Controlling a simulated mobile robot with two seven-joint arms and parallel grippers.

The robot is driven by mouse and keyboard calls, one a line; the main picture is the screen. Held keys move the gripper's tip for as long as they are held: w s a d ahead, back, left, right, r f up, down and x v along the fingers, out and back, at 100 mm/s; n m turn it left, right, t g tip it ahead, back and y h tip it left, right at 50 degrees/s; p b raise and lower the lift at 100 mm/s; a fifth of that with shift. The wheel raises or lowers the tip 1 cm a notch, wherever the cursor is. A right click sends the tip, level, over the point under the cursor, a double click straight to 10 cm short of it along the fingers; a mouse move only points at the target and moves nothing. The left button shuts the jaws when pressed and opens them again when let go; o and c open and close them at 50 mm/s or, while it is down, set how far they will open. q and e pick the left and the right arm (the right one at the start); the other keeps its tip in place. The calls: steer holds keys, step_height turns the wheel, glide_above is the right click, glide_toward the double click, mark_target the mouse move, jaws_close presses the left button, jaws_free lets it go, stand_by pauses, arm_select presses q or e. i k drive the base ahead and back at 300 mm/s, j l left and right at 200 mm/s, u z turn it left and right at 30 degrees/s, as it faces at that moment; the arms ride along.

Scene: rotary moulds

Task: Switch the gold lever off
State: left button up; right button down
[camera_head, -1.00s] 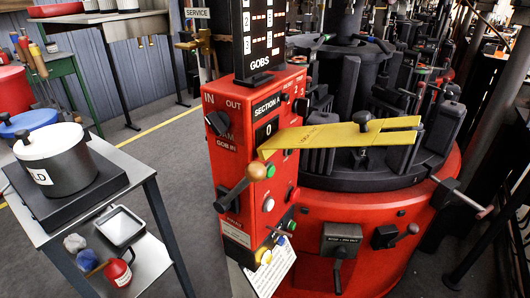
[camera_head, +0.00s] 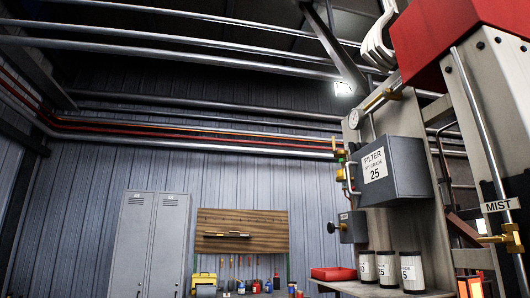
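Neither of my grippers is in view. A brass-gold fitting (camera_head: 497,239) sits below the sign reading MIST (camera_head: 500,205) at the right edge. Other small gold fittings (camera_head: 341,157) are on the left side of the grey box labelled FILTER 25 (camera_head: 404,170). I cannot tell which of these gold parts, if any, is the gold lever, nor its position.
White filter canisters (camera_head: 387,266) and a red box (camera_head: 333,273) stand on a bench below. Grey lockers (camera_head: 148,245) and a wooden tool board (camera_head: 242,230) are at the back wall. Pipes run overhead.

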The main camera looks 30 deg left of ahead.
mark_target(335, 151)
steer(key=j+u, duration=0.2)
steer(key=u, duration=0.3)
steer(key=z, duration=0.4)
steer(key=i+j+z, duration=0.1)
steer(key=j+z, duration=0.3)
steer(key=j, duration=0.85)
steer(key=k+j+z, duration=0.1)
steer(key=j+z, duration=0.35)
steer(key=j, duration=0.8)
